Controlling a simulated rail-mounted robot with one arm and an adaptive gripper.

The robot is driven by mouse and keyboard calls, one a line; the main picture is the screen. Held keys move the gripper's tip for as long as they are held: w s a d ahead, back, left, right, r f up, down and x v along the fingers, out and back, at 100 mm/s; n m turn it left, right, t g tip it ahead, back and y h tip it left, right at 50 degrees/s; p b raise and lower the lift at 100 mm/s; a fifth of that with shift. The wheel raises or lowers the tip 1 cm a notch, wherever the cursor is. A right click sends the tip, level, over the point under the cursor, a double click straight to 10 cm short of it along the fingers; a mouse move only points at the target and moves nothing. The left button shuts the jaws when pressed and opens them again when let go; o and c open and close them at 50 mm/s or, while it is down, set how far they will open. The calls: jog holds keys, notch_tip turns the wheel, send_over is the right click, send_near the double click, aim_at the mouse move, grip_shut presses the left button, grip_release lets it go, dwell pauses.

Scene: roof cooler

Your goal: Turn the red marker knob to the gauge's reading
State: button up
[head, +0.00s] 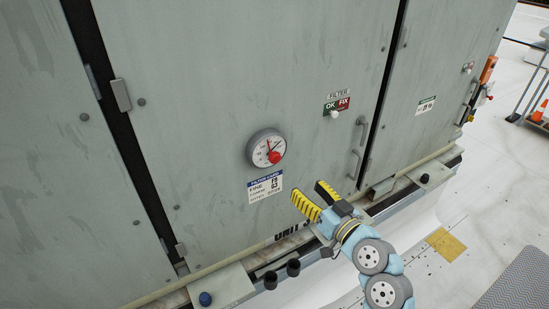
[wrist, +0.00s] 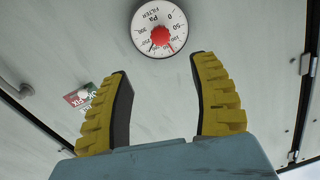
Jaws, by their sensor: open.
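The round white gauge (head: 258,151) is on the grey cabinet door, marked FILTER and Pa. Its red marker knob (head: 274,157) stands out from the dial's face. In the wrist view the gauge (wrist: 148,14) appears upside down at the top, with the red knob (wrist: 161,36) near its middle. There a dark needle points down-left and a thin red pointer down-right, so the two are apart; the exact numbers are too small to read surely. My gripper (head: 306,189) has yellow ribbed fingers, open and empty, below and right of the gauge, touching nothing visible.
A FILTER OK/FIX plate with a white knob (head: 334,114) is right of the gauge. A blue-and-white label (head: 265,187) is below it. Door handles (head: 357,150) stand out at the right. A ledge with black cups (head: 293,267) runs below.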

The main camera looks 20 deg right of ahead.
aim_at(277, 160)
jog(key=p+x, duration=0.3)
jog(key=x, duration=1.2)
jog(key=shift+w, duration=0.35)
grip_shut()
jog(key=shift+m, duration=0.3)
